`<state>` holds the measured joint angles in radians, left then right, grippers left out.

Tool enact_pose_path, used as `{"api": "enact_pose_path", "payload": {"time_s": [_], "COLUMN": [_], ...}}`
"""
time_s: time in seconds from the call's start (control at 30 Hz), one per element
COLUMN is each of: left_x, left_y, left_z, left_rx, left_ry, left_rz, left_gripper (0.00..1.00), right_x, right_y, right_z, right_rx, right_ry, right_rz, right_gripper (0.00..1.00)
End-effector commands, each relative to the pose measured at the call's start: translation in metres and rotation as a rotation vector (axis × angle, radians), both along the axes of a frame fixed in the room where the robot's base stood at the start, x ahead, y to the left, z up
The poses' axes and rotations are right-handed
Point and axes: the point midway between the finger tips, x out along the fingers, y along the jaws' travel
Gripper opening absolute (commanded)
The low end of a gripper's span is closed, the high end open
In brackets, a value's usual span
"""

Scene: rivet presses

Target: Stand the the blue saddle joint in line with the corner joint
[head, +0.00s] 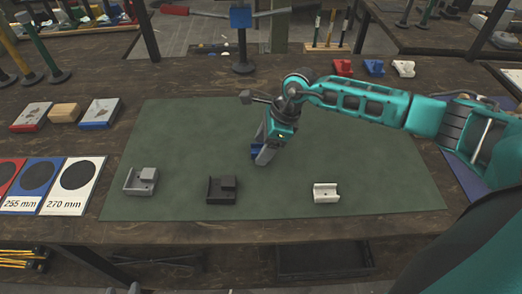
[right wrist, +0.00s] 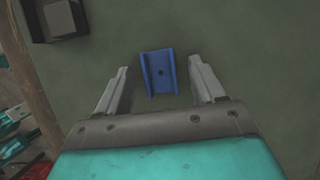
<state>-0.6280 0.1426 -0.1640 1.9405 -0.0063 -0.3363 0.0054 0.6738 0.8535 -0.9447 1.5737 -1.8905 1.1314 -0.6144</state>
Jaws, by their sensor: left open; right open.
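The blue saddle joint (right wrist: 160,73) is a small channel with two raised side walls and a dark hole in its floor. It lies on the green mat (head: 180,130), and in the head view only a bit of it (head: 254,150) shows beside my right gripper (head: 265,155). In the right wrist view my right gripper (right wrist: 161,80) is open, with one finger on each side of the blue joint and gaps between. A grey joint (head: 140,182), a black joint (head: 222,190) and a white joint (head: 325,193) stand along the mat's front. I cannot tell which is the corner joint. My left gripper is not visible.
Cards marked 255 mm (head: 32,184) and 270 mm (head: 74,184) lie left of the mat. Red, blue and white pieces (head: 373,67) stand at the back right. The mat's left rear is clear.

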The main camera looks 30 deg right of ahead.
Motion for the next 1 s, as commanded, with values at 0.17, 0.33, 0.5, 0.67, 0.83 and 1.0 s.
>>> {"api": "enact_pose_path", "payload": {"time_s": [0.17,0.33,0.5,0.67,0.83,1.0], "left_x": [0.0023,0.0036,0.0037,0.0036,0.0035,0.0023], "left_y": [0.0000,0.0001,0.0003,0.0004,0.0005,0.0007], "left_z": [0.0013,0.0021,0.0021,0.0020,0.0019,0.0013], "left_rx": [-0.001,0.000,0.000,0.000,0.000,0.000], "left_ry": [-0.005,-0.008,-0.008,-0.008,-0.007,-0.005], "left_rz": [0.001,0.000,0.001,0.001,0.001,0.002], "left_gripper": [0.43,0.43,0.43,0.43,0.43,0.43], "right_x": [0.0000,-0.0001,0.0000,-0.0001,0.0001,0.0001], "right_y": [-0.0003,-0.0004,-0.0003,-0.0004,-0.0003,-0.0003], "right_z": [0.0003,0.0006,0.0007,0.0008,0.0010,0.0017], "right_rx": [0.000,0.000,0.000,0.000,0.000,0.000], "right_ry": [0.000,0.000,0.000,0.000,0.000,0.000], "right_rz": [0.000,0.000,0.000,0.000,0.000,0.001], "right_gripper": [0.65,0.49,0.33,0.17,0.04,0.04]}}
